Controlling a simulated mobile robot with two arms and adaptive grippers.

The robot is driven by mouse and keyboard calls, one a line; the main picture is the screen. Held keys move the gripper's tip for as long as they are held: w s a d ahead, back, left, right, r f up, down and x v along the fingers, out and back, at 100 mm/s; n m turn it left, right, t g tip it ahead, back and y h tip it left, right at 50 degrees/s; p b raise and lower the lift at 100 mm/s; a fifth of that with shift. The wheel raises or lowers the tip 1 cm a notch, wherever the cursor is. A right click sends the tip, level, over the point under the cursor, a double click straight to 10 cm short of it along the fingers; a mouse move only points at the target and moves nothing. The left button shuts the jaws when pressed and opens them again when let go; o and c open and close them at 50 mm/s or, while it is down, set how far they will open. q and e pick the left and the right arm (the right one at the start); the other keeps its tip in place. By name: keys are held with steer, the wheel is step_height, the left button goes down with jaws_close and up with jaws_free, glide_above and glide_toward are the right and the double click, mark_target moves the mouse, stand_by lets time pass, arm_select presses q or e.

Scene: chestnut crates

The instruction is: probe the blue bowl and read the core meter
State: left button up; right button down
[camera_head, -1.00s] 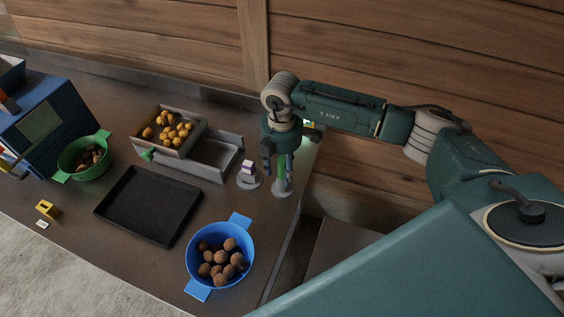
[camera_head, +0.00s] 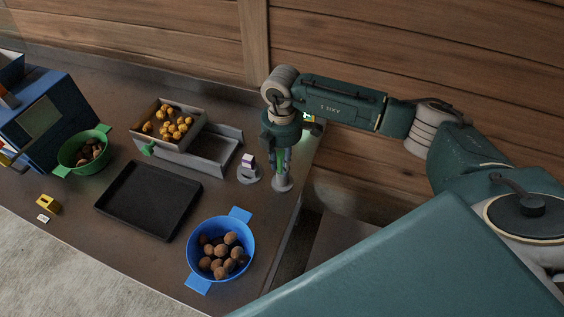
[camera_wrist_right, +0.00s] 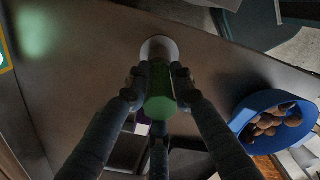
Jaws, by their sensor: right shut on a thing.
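The blue bowl (camera_head: 220,248) holds several round brown chestnuts and stands at the front right of the table; it also shows in the right wrist view (camera_wrist_right: 245,112). My right gripper (camera_head: 281,163) points down behind the bowl. It is shut on a green cylinder (camera_wrist_right: 160,92), probably the probe's handle, which stands upright in a grey round holder (camera_head: 282,184). The cylinder's lower end is hidden. A small device with a lit screen (camera_head: 309,117), possibly the core meter, is partly hidden behind my right arm; I cannot read it. My left gripper is not in view.
A small white and purple block on a grey stand (camera_head: 248,175) is left of the holder. A black tray (camera_head: 150,232), a drawer box with yellowish chestnuts (camera_head: 193,143), a green bowl (camera_head: 72,165) and a blue machine (camera_head: 45,112) stand further left. The table's right edge is close.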

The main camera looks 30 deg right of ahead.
mark_target(281, 154)
steer(key=shift+r+p, duration=0.35)
steer(key=shift+r, duration=0.2)
steer(key=c, duration=2.3)
jaws_free()
jaws_close()
steer(key=shift+r, duration=0.1)
steer(key=shift+r+p, duration=2.25)
steer(key=shift+r, duration=0.8)
steer(key=shift+a, duration=0.1)
